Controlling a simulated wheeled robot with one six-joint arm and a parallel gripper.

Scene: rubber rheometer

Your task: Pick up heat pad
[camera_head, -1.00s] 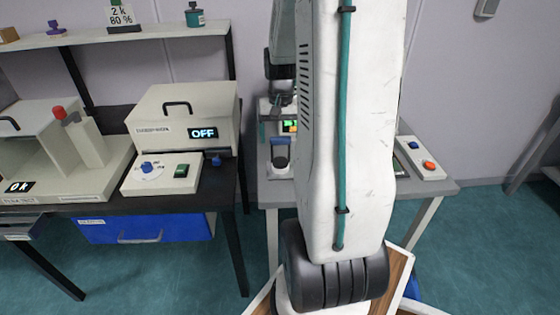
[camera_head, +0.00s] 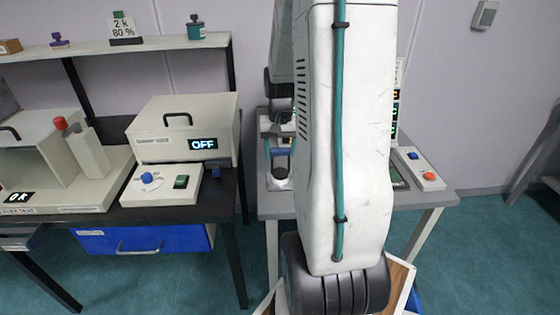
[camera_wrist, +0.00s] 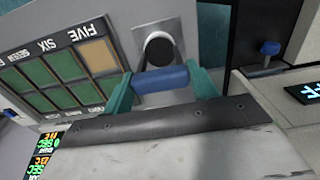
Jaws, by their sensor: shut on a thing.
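The heat pad appears to be the piece with a blue bar handle (camera_wrist: 160,79) and a dark round part (camera_wrist: 160,47) beyond it. In the wrist view my gripper (camera_wrist: 158,84) has its two teal fingers at the ends of the blue handle, shut on it. The dark round part lies against a light grey plate (camera_wrist: 187,28). In the head view the blue handle (camera_head: 280,152) shows above a pale base (camera_head: 279,180) on the grey table, left of my arm. My arm hides much of that table. I cannot tell whether the pad is lifted.
A panel of green squares and one tan square (camera_wrist: 98,54), with number words, lies beside the handle. Left stands a dark bench with a cream heater reading OFF (camera_head: 187,130). A box with an orange button (camera_head: 429,176) sits on the grey table (camera_head: 445,193).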

